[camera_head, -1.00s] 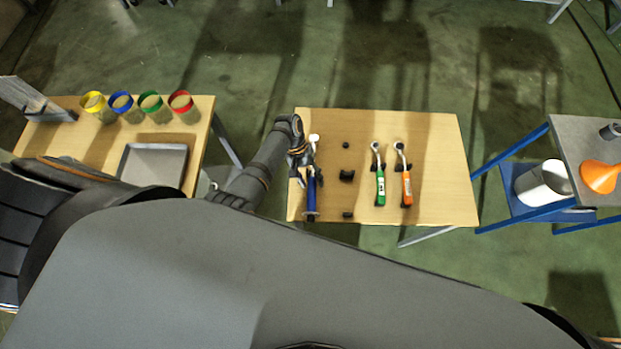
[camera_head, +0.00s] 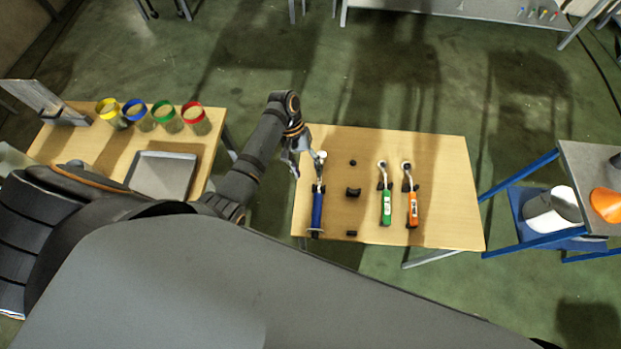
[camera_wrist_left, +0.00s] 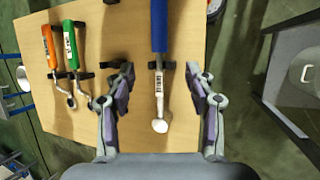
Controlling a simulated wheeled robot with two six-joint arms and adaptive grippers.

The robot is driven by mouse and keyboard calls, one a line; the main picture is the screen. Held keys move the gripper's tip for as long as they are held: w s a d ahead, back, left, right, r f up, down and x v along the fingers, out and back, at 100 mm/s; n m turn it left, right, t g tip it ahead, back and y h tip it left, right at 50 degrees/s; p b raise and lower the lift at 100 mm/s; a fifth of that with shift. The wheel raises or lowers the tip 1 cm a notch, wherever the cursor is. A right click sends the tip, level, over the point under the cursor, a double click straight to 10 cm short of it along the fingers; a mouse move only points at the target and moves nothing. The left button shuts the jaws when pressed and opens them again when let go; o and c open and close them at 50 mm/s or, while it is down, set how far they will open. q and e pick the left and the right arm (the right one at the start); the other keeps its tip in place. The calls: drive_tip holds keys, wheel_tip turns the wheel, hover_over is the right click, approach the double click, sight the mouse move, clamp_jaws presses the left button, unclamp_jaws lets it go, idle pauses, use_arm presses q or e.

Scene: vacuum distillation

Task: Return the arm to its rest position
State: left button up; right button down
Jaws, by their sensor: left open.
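My left gripper (camera_head: 304,158) is at the left edge of the middle wooden table (camera_head: 440,165), beside the head of a blue-handled tool (camera_head: 317,207). In the left wrist view the gripper's two fingers (camera_wrist_left: 162,95) are wide apart. The blue tool (camera_wrist_left: 160,30) shows between and beyond them, resting on a black holder, with its round pale head toward me. Nothing is held. A green-handled tool (camera_head: 386,205) and an orange-handled tool (camera_head: 412,208) lie further right on the same table. My right gripper is not in view.
Small black holders (camera_head: 353,192) stand mid-table. The left table (camera_head: 115,155) carries a grey tray (camera_head: 162,174) and yellow, blue, green and red-rimmed cups. At right, a grey-topped blue-framed table (camera_head: 600,165) holds an orange funnel (camera_head: 606,204). Green floor lies between the tables.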

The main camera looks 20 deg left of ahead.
use_arm(q)
drive_tip(key=shift+a+r, duration=0.1)
idle(0.3)
drive_tip(key=s+a+r+m+t+y, duration=0.3)
drive_tip(key=s+a+r+t+y, duration=0.4)
drive_tip(key=s+r, duration=0.4)
drive_tip(key=s+a+f+g+h+b, duration=0.1)
drive_tip(key=s+a+f+b, duration=0.15)
drive_tip(key=f, duration=1.45)
drive_tip(key=s+a+f+g+b, duration=0.1)
drive_tip(key=f+b, duration=0.2)
drive_tip(key=f, duration=1.5)
drive_tip(key=s+a+f+b, duration=0.1)
drive_tip(key=s+f+b, duration=0.1)
drive_tip(key=s+f, duration=1.4)
drive_tip(key=shift+s+a+f+g+h, duration=0.15)
drive_tip(key=shift+s+f+g+h, duration=0.2)
drive_tip(key=shift+s, duration=0.5)
